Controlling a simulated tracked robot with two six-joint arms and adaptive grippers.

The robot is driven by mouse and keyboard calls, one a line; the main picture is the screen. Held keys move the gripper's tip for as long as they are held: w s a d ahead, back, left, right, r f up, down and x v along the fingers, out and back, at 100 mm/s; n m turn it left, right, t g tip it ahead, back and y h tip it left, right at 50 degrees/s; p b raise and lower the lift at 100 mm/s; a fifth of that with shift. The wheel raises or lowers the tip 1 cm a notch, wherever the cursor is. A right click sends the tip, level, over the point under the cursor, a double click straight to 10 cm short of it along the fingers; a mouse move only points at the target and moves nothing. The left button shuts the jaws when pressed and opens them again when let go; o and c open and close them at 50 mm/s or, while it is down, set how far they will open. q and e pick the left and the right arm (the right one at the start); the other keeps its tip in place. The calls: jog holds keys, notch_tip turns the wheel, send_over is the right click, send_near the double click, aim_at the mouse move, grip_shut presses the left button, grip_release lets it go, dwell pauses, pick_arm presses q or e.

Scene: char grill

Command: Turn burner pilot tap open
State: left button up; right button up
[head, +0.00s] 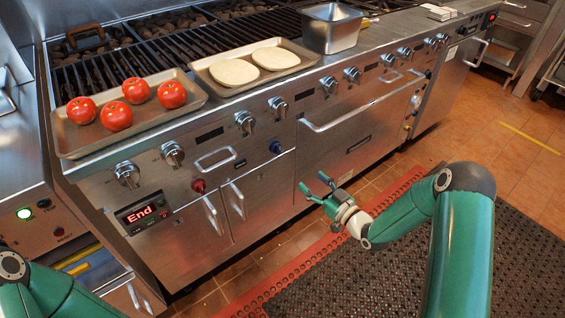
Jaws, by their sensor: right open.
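The steel char grill's front panel (320,110) carries a row of several silver knobs. Below them are a small red tap (198,186) at the left and a small blue tap (275,147) nearer the middle. I cannot tell which of these is the burner pilot tap. My right gripper (314,184) is open and empty in front of the lower panel, to the right of and below the blue tap, apart from both taps. My left arm shows at the lower left corner, but its gripper is out of view.
A tray (140,127) of tomatoes, a tray (232,88) with two flatbreads and a steel pan (331,28) rest on top. Handles (365,105) stick out from the front. A display (143,214) reads "End". A dark mat (400,270) covers the open floor.

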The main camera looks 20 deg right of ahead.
aim_at(280, 151)
jog(key=x, duration=1.6)
jog(key=shift+w+r, duration=0.25)
jog(key=shift+w, duration=0.1)
